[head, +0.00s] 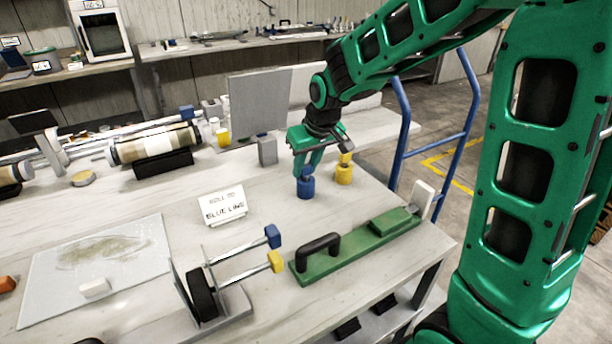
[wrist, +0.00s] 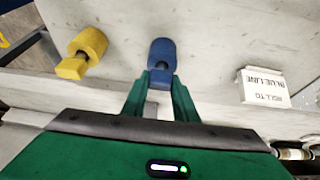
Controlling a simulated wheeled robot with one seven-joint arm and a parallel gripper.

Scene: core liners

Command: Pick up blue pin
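The blue pin (head: 306,187) stands upright on the white bench, with a round base and a narrower top. My gripper (head: 306,172) points down over it, its green fingers reaching the pin's top. In the wrist view the blue pin (wrist: 162,52) lies straight ahead, its narrow top between the two fingertips (wrist: 161,80). The fingers are very close to its sides; whether they press on it I cannot tell. The pin's base appears to rest on the bench.
A yellow pin (head: 344,172) stands just right of the blue pin. A sign (head: 223,205) reading "roll to blue line" stands to the left. A green tool with a black handle (head: 320,258) lies in front. A grey upright panel (head: 257,102) is behind.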

